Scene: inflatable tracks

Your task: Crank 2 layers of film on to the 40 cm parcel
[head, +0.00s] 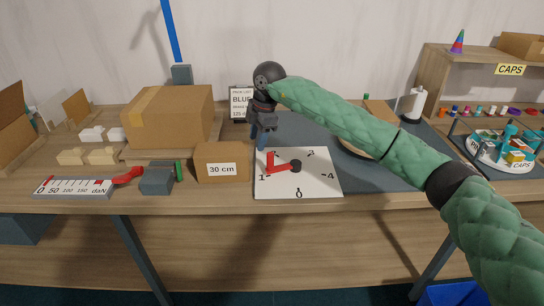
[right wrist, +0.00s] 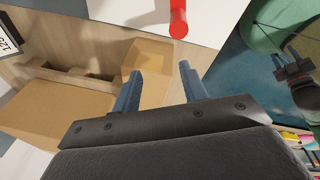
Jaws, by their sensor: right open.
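The crank is a red arm (head: 281,169) with an upright red grip and black hub on a white plate (head: 310,186) marked with numbers. My right gripper (head: 260,140) hangs just above the grip, pointing down, open and empty. In the right wrist view its blue fingers (right wrist: 160,88) are apart, and the red grip (right wrist: 178,18) is beyond them, not between them. A tan box (head: 380,112), perhaps the 40 cm parcel, stands on a round board behind my right arm, mostly hidden. A dark claw (right wrist: 292,66), probably my left gripper, shows at the right wrist view's edge.
A box labelled 30 cm (head: 221,164) stands close left of the plate. A large carton (head: 170,117) is behind it. A force scale (head: 72,189) and a grey block (head: 157,178) are at the front left. A round tray (head: 504,163) of small items is at right.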

